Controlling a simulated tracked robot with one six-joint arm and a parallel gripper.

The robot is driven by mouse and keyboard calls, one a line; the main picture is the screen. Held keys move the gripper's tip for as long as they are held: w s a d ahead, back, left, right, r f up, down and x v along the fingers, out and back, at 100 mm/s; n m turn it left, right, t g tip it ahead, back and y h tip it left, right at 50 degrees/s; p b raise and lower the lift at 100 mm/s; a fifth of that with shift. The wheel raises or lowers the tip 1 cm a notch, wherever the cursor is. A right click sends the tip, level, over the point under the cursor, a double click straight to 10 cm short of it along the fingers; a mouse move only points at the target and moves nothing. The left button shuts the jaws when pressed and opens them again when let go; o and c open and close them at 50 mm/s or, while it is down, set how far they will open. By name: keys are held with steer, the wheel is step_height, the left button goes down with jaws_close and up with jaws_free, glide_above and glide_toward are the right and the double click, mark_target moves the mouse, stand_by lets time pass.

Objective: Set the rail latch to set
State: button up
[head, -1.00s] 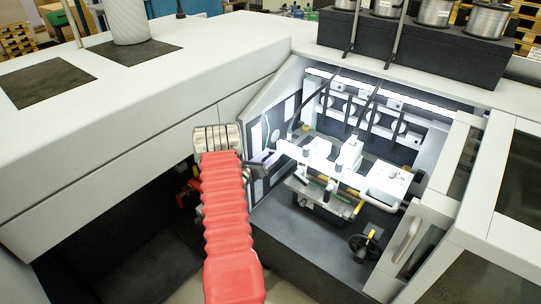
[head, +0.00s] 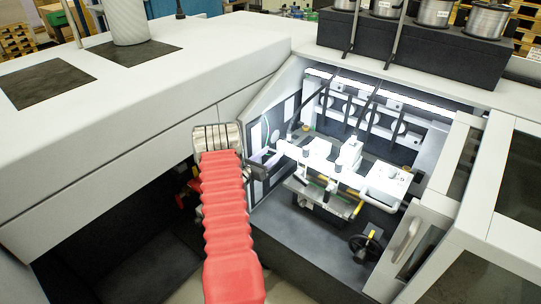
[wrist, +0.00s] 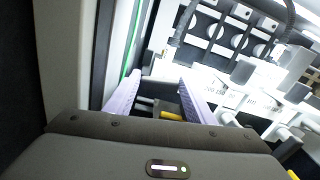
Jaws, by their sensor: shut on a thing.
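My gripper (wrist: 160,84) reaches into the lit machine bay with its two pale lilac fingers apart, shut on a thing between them. It also shows in the head view (head: 266,158), at the left side of the bay opening. The held thing, which I take to be the rail latch, is mostly hidden by the fingers and the gripper body. A short yellow part (wrist: 171,116) and grey rods lie in the dark gap between the fingers in the wrist view. I cannot read the latch's position.
White stitching heads (head: 350,155) stand right of my gripper, with a black handwheel (head: 365,246) lower right. A pale door with a handle (head: 407,238) stands at the right. The bay's left wall (head: 275,120) is close to my gripper. Wire spools (head: 434,12) stand on top.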

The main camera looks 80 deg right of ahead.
steer(key=o, duration=1)
steer(key=shift+o, duration=0.2)
steer(key=v, duration=1.3)
steer(key=shift+w+a, duration=0.2)
steer(key=shift+a, duration=0.15)
